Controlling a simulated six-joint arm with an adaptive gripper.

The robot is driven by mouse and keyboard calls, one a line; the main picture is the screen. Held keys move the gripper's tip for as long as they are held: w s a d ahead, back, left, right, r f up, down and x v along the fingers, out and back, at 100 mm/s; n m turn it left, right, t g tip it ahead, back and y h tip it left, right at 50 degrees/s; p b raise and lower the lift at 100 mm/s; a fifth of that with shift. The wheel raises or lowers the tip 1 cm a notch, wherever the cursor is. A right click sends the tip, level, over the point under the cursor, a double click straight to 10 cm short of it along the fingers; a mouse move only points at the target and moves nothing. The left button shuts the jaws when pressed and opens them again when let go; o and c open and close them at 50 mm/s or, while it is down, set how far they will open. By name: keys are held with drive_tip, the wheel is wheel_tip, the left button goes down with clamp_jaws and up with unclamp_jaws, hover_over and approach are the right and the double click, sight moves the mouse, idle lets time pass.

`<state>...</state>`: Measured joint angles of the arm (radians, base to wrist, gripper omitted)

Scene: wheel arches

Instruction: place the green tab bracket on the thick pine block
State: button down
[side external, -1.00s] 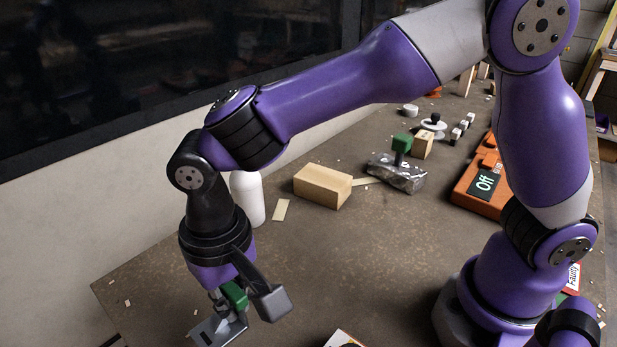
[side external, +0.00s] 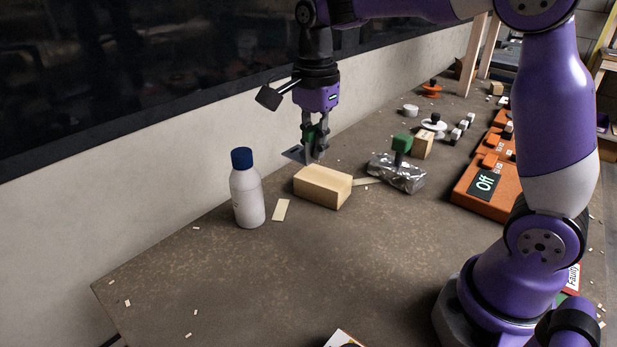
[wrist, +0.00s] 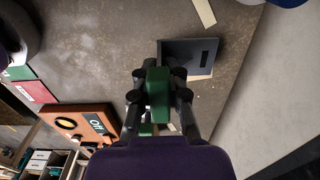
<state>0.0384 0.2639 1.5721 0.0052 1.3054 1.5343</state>
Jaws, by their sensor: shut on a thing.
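My gripper (side external: 314,140) is shut on the green tab bracket, holding its green block. The bracket's grey metal plate (side external: 294,153) sticks out to the left below the fingers in the side view. In the wrist view the green block (wrist: 157,95) sits between the fingertips, with the dark plate (wrist: 192,56) beyond it. The thick pine block (side external: 322,186) lies on the table just in front of and below my gripper in the side view. The bracket appears above the table, apart from the block's top. In the wrist view the plate covers most of the block.
A white bottle with a blue cap (side external: 247,190) stands left of the block. A silver piece with a green knob (side external: 397,172) lies to its right, near a small wooden block (side external: 423,145). Orange boxes (side external: 480,190) stand further right.

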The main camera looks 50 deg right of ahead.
hover_over(332, 180)
wheel_tip(332, 180, down, 6)
drive_tip(key=shift+r, duration=0.1)
drive_tip(key=shift+f, duration=2)
drive_tip(key=shift+f, duration=0.15)
drive_tip(key=c, duration=0.9)
unclamp_jaws()
